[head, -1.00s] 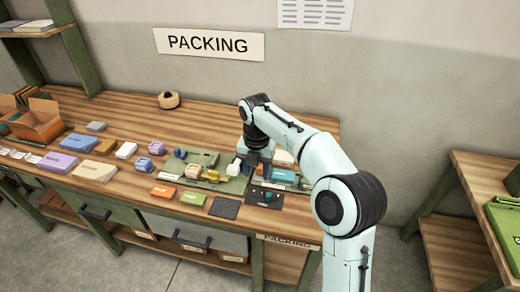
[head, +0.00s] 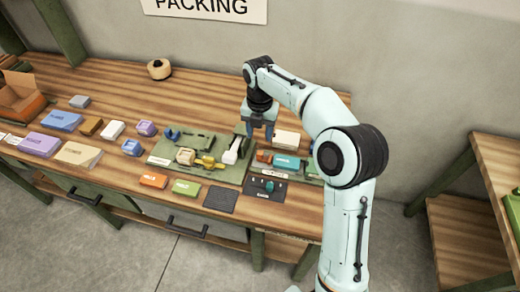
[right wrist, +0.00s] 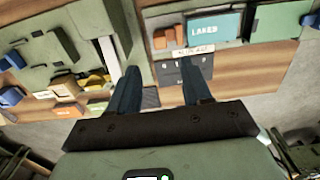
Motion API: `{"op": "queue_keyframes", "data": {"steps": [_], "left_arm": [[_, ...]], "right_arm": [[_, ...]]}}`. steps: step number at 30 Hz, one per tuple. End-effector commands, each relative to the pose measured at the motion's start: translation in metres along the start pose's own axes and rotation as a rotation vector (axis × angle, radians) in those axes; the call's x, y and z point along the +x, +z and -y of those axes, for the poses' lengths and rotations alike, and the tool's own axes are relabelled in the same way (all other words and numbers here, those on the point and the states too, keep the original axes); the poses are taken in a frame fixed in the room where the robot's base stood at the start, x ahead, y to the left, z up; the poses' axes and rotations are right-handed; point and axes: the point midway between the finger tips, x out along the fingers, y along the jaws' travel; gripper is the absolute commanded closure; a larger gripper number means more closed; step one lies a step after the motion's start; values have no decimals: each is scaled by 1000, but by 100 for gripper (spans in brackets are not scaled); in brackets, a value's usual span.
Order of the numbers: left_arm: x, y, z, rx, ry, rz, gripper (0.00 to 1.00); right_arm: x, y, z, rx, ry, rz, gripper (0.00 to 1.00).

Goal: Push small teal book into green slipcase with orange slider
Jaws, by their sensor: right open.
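The small teal book (head: 287,160) lies flat on a green fixture at the right of the bench. It shows large in the right wrist view (right wrist: 213,27), with white lettering. The orange slider (head: 264,156) is just left of the book; orange parts (right wrist: 176,33) also show left of it in the right wrist view. The green slipcase (right wrist: 280,22) is right of the book; in the head view my arm partly hides that side. My right gripper (head: 260,132) is open and empty, pointing down above the fixture's back left. My left gripper is not in view.
A larger green fixture (head: 168,148) with a white bar (head: 233,150) and yellow parts stands to the left. A dark panel (head: 266,189) with a teal knob lies in front. A white block (head: 286,138) is behind the book.

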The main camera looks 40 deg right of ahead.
Motion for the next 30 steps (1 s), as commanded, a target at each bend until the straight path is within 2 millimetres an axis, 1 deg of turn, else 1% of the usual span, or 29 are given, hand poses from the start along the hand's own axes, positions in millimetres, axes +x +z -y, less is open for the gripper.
{"op": "queue_keyframes", "data": {"steps": [1, 3, 9, 12, 18, 26, 27, 29, 30], "left_arm": [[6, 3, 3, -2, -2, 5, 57], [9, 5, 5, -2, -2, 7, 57], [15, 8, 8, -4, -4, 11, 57], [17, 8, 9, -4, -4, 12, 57], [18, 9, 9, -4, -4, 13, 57], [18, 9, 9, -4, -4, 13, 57], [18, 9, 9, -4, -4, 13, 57], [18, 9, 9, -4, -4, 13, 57], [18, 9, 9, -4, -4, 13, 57]], "right_arm": [[16, -1, 2, 0, -5, -5, 51], [32, -1, 2, 1, -5, -5, 51], [68, 0, 1, 1, -3, -3, 51], [80, 0, 1, 1, -3, -3, 51], [90, 0, 1, 2, -1, 0, 51], [90, 0, 0, 1, 0, 0, 51], [90, 0, 0, 1, 0, 0, 64], [90, 0, 0, 1, 0, 0, 84], [90, 0, 0, 1, 0, 0, 97]]}}
